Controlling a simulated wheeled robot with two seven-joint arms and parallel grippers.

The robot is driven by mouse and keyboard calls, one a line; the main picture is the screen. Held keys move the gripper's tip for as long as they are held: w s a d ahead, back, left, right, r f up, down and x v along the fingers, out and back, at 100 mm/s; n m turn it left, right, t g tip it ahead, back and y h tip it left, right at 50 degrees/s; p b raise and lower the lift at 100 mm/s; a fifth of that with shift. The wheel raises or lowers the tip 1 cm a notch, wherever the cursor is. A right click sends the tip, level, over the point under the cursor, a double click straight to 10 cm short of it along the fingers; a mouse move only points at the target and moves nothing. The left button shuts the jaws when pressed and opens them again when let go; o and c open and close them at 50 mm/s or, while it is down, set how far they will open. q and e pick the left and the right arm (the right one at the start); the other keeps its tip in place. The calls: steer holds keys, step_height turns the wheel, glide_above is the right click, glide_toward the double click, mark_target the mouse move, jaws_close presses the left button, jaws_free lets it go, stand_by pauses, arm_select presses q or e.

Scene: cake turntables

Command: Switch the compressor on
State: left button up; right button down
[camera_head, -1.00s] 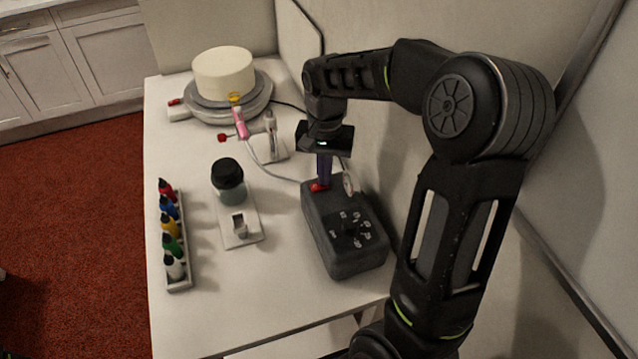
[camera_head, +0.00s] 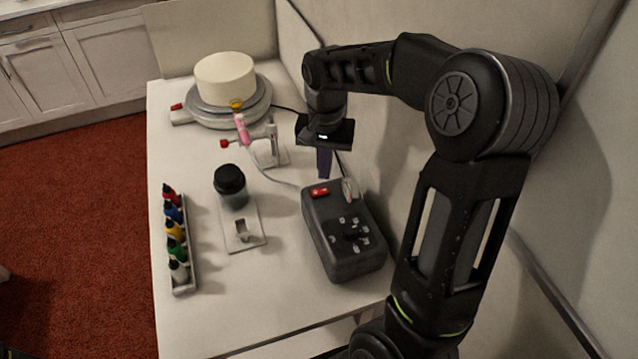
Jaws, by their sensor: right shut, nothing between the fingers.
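The compressor (camera_head: 343,238) is a dark grey box on the right side of the white table, with a dial and markings on its top. A red switch (camera_head: 320,192) sits at its far left top corner and is uncovered. I cannot tell the switch's position for sure. A small gauge (camera_head: 349,189) stands beside the switch. My right gripper (camera_head: 324,175) is shut and empty, pointing down just above and behind the red switch, apart from it. My left gripper is not in view.
A white cake (camera_head: 225,80) stands on a turntable (camera_head: 260,108) at the back. A pink airbrush (camera_head: 242,130) rests in a holder (camera_head: 272,158). A black-lidded jar (camera_head: 231,187) stands mid-table. A rack (camera_head: 184,284) of several colour bottles lines the left edge. A wall bounds the right.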

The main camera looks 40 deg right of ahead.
steer(key=shift+r+p, duration=0.7)
steer(key=shift+r, duration=0.55)
